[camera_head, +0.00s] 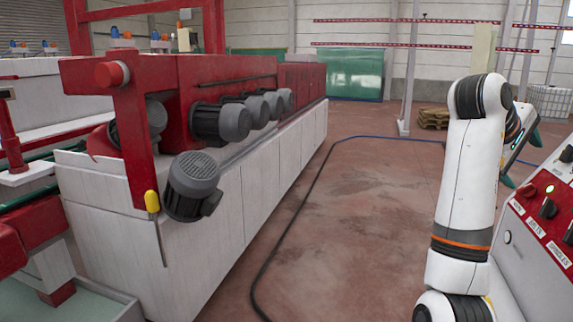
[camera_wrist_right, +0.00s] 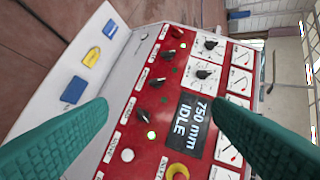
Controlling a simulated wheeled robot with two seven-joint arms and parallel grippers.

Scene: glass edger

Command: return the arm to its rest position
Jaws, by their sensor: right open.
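My right arm (camera_head: 467,180), white with black joints and an orange band, rises at the right of the head view, bent at the top. Its gripper (camera_head: 522,160) is partly hidden behind the arm, over the far side of the control panel (camera_head: 538,222). In the right wrist view the two teal fingers (camera_wrist_right: 160,106) are spread wide with nothing between them. Beyond them is the red panel face (camera_wrist_right: 147,102) with knobs, gauges and a screen (camera_wrist_right: 190,125) reading "750 mm IDLE". A small green lamp (camera_wrist_right: 151,135) is lit. My left gripper is not in view.
The long red and white glass edger (camera_head: 225,165) with several grey motors fills the left. A dark cable (camera_head: 300,205) runs along the floor. Open floor (camera_head: 365,210) lies between the machine and my right arm. A wooden pallet stack (camera_head: 433,118) stands at the back.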

